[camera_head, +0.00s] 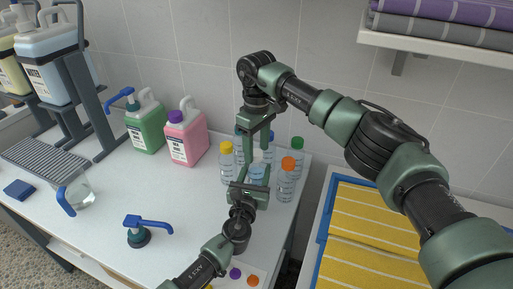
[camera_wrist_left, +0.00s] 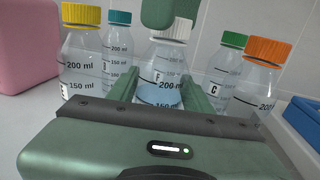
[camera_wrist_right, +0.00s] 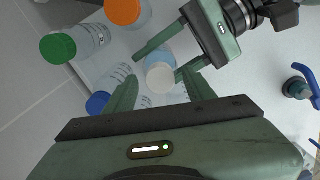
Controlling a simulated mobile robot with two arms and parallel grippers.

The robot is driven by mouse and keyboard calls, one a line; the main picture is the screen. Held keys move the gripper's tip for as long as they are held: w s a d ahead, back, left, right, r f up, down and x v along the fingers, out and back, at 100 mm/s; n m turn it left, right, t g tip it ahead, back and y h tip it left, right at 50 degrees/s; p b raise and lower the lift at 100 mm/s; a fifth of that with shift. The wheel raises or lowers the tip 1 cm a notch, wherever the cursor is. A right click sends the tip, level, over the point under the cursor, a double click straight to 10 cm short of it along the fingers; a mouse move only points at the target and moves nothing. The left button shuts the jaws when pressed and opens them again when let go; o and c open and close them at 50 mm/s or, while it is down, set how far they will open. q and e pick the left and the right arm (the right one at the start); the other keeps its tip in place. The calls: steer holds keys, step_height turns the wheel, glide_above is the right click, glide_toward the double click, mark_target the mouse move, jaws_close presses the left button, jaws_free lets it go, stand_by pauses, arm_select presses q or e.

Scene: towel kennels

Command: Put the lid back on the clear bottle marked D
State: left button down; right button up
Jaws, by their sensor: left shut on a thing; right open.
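A clear bottle (camera_head: 258,173) with bluish contents stands among the other bottles. Its mark in the left wrist view (camera_wrist_left: 160,94) looks like F, but I cannot be sure; I read no D anywhere. A white lid (camera_wrist_right: 160,77) is on its top, partly hidden by my right fingers in the left wrist view. My left gripper (camera_head: 252,180) is shut on this bottle, one finger on each side. My right gripper (camera_head: 259,147) points down from above, open, its fingers around the white lid with visible gaps in the right wrist view.
Bottles with yellow (camera_wrist_left: 80,14), teal (camera_wrist_left: 118,18), green (camera_wrist_left: 235,39) and orange (camera_wrist_left: 270,51) lids crowd round; the green-lidded one reads C. Pink (camera_head: 186,135) and green (camera_head: 146,125) jugs stand left.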

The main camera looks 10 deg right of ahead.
step_height(320, 180, up, 4)
steer(key=shift+r, duration=0.15)
steer(key=shift+c, duration=0.3)
